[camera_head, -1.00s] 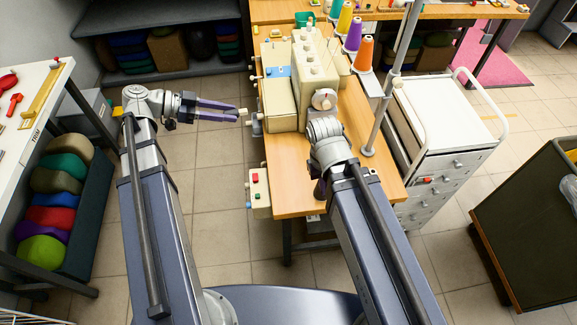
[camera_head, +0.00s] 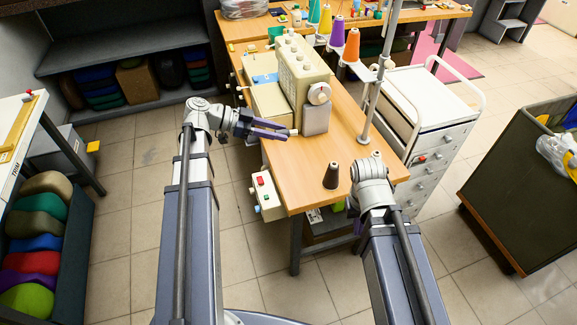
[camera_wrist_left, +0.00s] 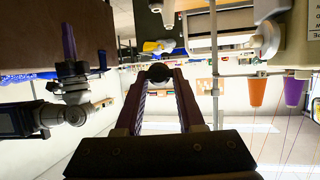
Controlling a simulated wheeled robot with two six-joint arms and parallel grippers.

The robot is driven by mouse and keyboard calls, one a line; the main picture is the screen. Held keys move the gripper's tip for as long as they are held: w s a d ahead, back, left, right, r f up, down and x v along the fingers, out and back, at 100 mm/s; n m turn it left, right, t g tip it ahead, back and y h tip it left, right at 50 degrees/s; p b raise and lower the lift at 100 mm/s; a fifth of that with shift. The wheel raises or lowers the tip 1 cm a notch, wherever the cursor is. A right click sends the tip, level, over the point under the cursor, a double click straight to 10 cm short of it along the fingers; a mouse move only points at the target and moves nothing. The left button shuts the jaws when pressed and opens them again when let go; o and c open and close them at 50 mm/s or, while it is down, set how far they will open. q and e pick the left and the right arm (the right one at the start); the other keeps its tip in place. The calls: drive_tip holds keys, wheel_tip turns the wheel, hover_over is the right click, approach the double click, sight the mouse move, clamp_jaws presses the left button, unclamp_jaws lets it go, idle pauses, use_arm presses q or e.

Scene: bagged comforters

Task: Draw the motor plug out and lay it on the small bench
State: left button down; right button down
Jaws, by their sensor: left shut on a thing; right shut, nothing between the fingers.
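My left gripper (camera_head: 289,132) is shut on a small pale-tipped piece, apparently the motor plug (camera_head: 294,132), beside the front of the cream sewing machine (camera_head: 300,75). In the left wrist view its fingers (camera_wrist_left: 158,80) close around a dark round end of the plug (camera_wrist_left: 158,72). I cannot tell whether the plug touches the machine. My right gripper (camera_wrist_left: 67,42) is shut and empty, its purple fingers together; in the head view it is mostly hidden behind its arm. The wooden sewing table (camera_head: 345,150) carries the machine; I cannot tell which surface is the small bench.
A switch box (camera_head: 265,195) hangs at the table's left edge. A white drawer cart (camera_head: 425,100) and a dark bin (camera_head: 530,185) stand right. Open floor (camera_head: 130,235) lies left.

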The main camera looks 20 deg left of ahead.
sight(286, 172)
use_arm(q)
drive_tip(key=shift+w+d+f+n+t+y+b, duration=0.1)
drive_tip(key=shift+w+f+n+t+y+b, duration=0.25)
drive_tip(key=shift+w+f+b, duration=1.55)
drive_tip(key=shift+w+d+f+n+t+y+b, duration=0.1)
drive_tip(key=shift+w+f+n+t+b, duration=0.45)
drive_tip(key=shift+f+b, duration=2.8)
drive_tip(key=shift+w+d+f+n+t+y+b, duration=0.1)
drive_tip(key=shift+w+f+n+t+y+b, duration=0.25)
drive_tip(key=shift+w+f+b, duration=1.55)
drive_tip(key=f, duration=0.1)
drive_tip(key=s+f, duration=0.1)
drive_tip(key=f, duration=0.1)
drive_tip(key=shift+s, duration=0.25)
wheel_tip(286, 172, down, 6)
drive_tip(key=b, duration=0.6)
drive_tip(key=shift+r, duration=0.15)
unclamp_jaws()
drive_tip(key=shift+s+r, duration=0.1)
drive_tip(key=shift+r, duration=0.1)
